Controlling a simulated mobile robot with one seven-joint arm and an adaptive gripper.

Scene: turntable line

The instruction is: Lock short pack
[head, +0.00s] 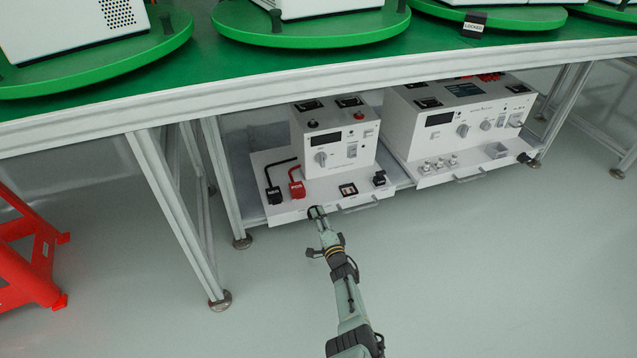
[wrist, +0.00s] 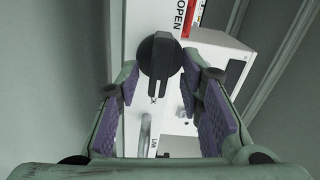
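The shorter white pack (head: 335,148) stands on a pull-out tray (head: 290,213) under the green bench, left of a longer pack (head: 455,115). My gripper (head: 317,212) is at the tray's front edge in the head view. In the wrist view my gripper (wrist: 167,98) is open, with a purple-padded finger on each side of a black knob (wrist: 159,56). The knob's narrow handle points down in the picture, away from the word OPEN (wrist: 180,14). I cannot tell whether either finger touches the knob. In the head view my gripper covers the knob.
A bench leg (head: 175,215) stands left of the tray. A red stool (head: 30,255) is at the far left. Green turntables (head: 310,30) carry white units above. The tray's handle (head: 360,206) is right of my gripper. The floor (head: 470,260) in front is clear.

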